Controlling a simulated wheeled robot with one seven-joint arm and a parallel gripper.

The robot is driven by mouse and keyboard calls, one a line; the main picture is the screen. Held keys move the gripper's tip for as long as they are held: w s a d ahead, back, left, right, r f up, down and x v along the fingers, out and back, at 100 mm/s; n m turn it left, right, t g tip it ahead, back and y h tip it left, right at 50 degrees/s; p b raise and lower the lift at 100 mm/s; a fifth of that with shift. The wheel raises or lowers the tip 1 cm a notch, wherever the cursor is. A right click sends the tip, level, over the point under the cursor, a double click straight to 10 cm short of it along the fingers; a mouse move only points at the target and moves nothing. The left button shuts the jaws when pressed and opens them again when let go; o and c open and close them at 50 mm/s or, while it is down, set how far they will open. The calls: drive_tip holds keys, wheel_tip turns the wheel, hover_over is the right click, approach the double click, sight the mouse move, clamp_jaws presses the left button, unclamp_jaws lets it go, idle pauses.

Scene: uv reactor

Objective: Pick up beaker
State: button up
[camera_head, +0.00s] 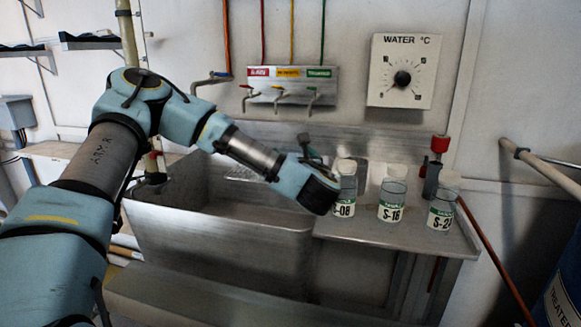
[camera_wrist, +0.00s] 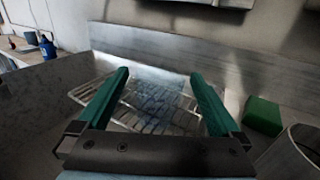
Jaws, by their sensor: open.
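A clear glass vessel (camera_wrist: 155,98), which looks like the beaker, shows faintly on a wire rack (camera_wrist: 112,122) in the wrist view. Its outline is hard to make out. My gripper (camera_wrist: 159,76) is open, with its two green fingers to the left and right of the vessel in the picture. The fingers appear empty, and I cannot tell how far they are from the glass. In the head view my arm reaches over the sink's right part and hides most of the rack. I cannot make out the beaker there.
The steel sink (camera_head: 215,235) lies below my arm. Labelled bottles S-08 (camera_head: 345,195), S-16 (camera_head: 392,200) and S-24 (camera_head: 443,208) stand on the counter at right. Taps (camera_head: 280,97) are above. The wrist view shows a green block (camera_wrist: 262,115) and round container (camera_wrist: 290,155) at right.

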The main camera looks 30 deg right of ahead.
sight(288, 148)
drive_tip(key=shift+w+d+f, duration=0.2)
drive_tip(key=shift+w+f, duration=0.35)
drive_tip(key=shift+w, duration=0.25)
drive_tip(key=shift+p+x, duration=0.95)
drive_tip(key=shift+x, duration=2.05)
drive_tip(key=shift+f, duration=0.15)
drive_tip(key=c, duration=1.3)
drive_tip(key=shift+s, duration=0.1)
